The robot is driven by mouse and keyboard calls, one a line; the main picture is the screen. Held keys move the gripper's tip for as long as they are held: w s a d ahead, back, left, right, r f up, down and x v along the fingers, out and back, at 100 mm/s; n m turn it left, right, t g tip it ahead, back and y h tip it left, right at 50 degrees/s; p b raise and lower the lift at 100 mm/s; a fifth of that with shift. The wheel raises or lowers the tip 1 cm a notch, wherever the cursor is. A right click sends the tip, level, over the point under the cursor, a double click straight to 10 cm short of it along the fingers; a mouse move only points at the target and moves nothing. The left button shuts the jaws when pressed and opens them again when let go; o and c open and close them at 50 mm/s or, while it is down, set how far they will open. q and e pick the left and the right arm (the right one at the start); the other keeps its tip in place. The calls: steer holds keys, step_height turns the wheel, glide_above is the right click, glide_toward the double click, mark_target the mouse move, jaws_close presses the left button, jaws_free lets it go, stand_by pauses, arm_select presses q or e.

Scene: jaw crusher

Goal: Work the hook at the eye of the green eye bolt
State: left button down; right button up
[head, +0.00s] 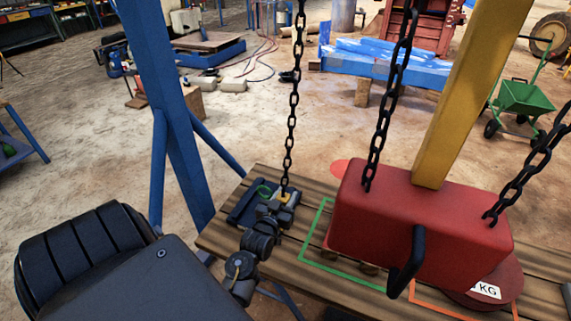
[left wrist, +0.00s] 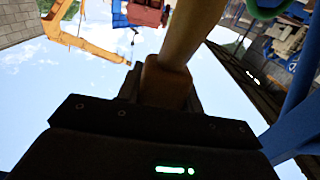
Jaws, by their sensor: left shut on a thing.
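My left gripper (head: 279,208) is at the lower end of a hanging black chain (head: 291,110), at the far left part of the plank table. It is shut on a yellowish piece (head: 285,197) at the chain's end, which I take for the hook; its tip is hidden. In the left wrist view a tan shaft (left wrist: 190,35) rises from between the jaws. The green eye bolt's ring (head: 264,190) shows just left of the gripper, by a dark blue block. A green curve also shows at the wrist view's top right (left wrist: 268,8). My right gripper is out of view.
A large red block (head: 425,222) with a black handle stands to the right, between two more chains and under a yellow beam (head: 470,90). A blue post (head: 160,100) with braces rises at left. Green and orange outlines mark the plank table (head: 222,240).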

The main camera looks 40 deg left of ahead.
arm_select(q)
steer(key=shift+a+r, duration=0.15)
steer(key=shift+s+a, duration=0.2)
steer(key=shift+a, duration=0.2)
steer(key=s+a+p, duration=0.1)
steer(key=s+a, duration=0.3)
steer(key=a, duration=0.6)
steer(key=shift+s+a+p, duration=0.2)
steer(key=shift+a+p, duration=0.05)
steer(key=shift+p, duration=0.15)
stand_by(0.7)
steer(key=shift+w, duration=0.1)
stand_by(0.3)
